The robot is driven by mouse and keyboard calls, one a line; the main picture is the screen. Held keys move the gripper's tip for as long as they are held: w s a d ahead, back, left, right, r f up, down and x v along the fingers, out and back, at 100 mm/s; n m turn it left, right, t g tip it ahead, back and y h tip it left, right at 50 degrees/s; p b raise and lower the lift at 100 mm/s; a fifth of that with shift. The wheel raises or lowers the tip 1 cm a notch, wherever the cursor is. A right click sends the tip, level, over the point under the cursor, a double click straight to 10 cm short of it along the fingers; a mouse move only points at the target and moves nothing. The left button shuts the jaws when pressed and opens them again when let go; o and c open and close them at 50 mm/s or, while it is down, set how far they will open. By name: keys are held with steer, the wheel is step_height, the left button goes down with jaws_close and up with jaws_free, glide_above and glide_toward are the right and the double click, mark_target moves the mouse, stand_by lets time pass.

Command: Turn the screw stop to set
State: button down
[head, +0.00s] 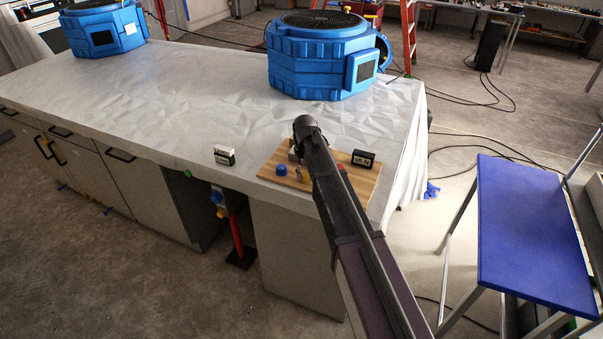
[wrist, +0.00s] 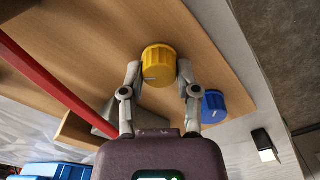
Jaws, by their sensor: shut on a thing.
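In the wrist view a yellow knob (wrist: 158,63) with a short pale mark on its face stands on the wooden board (wrist: 90,35). My gripper (wrist: 159,71) is shut on this knob, one finger on each side. A blue knob (wrist: 213,106) sits just right of the right finger and also shows in the head view (head: 281,169).
A red bar (wrist: 55,85) runs close to my left finger. A small black-and-white block (head: 224,155) stands left of the board, and a dark labelled block (head: 363,159) stands on its right. Blue blower machines (head: 322,60) stand farther back on the white-covered table (head: 170,95).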

steer(key=m, duration=0.5)
steer(key=shift+s+d+m, duration=0.1)
steer(key=shift+d+m, duration=0.1)
steer(key=shift+m, duration=2.2)
steer(key=shift+a, duration=0.1)
steer(key=shift+c, duration=1.7)
jaws_free()
steer(key=shift+r, duration=0.1)
